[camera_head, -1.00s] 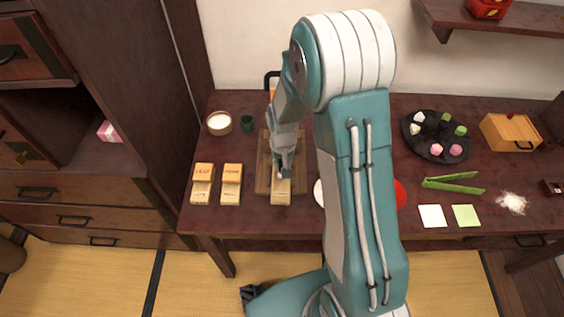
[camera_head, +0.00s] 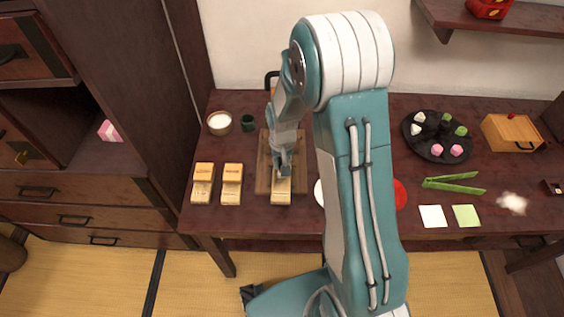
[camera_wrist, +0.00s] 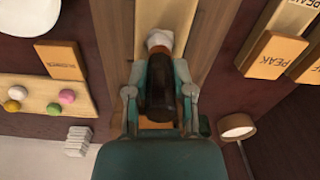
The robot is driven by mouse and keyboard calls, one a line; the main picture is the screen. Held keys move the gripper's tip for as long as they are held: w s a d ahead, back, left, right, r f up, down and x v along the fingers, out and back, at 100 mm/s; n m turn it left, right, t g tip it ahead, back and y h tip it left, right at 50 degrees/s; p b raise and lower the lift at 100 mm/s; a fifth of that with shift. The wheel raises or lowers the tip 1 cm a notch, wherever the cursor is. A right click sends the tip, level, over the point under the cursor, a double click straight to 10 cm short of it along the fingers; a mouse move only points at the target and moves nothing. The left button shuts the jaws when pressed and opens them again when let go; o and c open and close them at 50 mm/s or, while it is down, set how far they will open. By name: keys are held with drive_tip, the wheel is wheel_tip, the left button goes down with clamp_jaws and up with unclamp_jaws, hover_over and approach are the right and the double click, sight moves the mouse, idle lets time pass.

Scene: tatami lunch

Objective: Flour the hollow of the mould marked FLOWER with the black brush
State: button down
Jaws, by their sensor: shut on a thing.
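My gripper (camera_wrist: 160,95) is shut on the dark-handled brush (camera_wrist: 160,95), which has a tan collar and a white tip (camera_wrist: 160,40). In the wrist view the tip lies over a pale wooden mould (camera_wrist: 168,12). I cannot tell whether the tip touches it. In the head view my gripper (camera_head: 284,168) is just above this mould (camera_head: 281,192) at the front of a brown wooden board (camera_head: 263,170). The brush is hard to make out there. The mould's hollow is not clear in either view, and I see no FLOWER marking.
Two pale moulds with lettered blocks (camera_head: 203,170) (camera_head: 232,171) stand left of the board; one block reads PEAK in the wrist view (camera_wrist: 272,55). A bowl of white powder (camera_head: 219,123) and a green cup (camera_head: 248,123) stand behind. My arm hides the table's middle.

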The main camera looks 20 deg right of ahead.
drive_tip(key=shift+w+d, duration=0.1)
drive_tip(key=shift+d, duration=0.05)
drive_tip(key=shift+s, duration=0.4)
drive_tip(key=shift+w, duration=0.2)
idle(0.4)
drive_tip(key=shift+r, duration=4)
